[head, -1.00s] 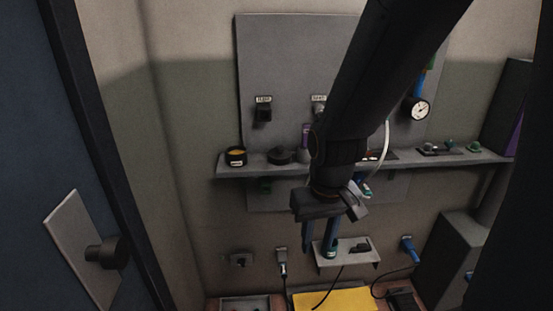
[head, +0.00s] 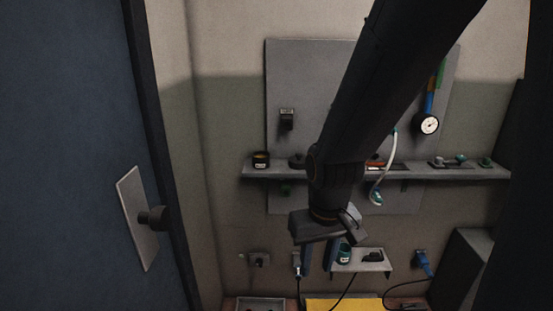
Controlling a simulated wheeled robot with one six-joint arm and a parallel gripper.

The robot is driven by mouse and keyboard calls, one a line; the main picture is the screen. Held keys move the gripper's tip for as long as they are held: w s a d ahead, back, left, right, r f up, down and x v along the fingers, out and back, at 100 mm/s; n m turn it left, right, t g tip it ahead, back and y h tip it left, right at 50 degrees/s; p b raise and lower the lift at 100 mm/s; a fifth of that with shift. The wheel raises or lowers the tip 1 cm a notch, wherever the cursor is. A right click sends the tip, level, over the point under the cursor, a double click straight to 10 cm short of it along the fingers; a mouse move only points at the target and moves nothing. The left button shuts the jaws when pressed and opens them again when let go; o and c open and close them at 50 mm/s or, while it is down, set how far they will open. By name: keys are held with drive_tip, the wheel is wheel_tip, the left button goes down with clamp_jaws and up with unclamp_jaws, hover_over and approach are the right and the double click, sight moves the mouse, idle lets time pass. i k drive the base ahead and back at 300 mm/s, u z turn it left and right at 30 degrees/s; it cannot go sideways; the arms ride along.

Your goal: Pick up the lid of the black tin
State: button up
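The black tin (head: 261,160) stands open on the left end of the grey wall shelf, with an amber content and a pale label. A low, round black piece that looks like its lid (head: 297,160) lies on the shelf just right of the tin, partly hidden by my arm. My gripper (head: 319,262) points down in front of the wall, below the shelf and apart from both. Its two fingers are spread with nothing seen between them.
The shelf (head: 455,173) also holds several small parts at right. Below, a small white shelf (head: 372,265) carries a green jar (head: 345,254) close behind my gripper. A yellow mat (head: 345,304) lies at the bottom. A blue door (head: 75,150) with a knob fills the left.

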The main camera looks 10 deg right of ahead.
sight(297, 161)
drive_tip(key=u, duration=0.25)
drive_tip(key=i, duration=0.9)
drive_tip(key=z, duration=0.2)
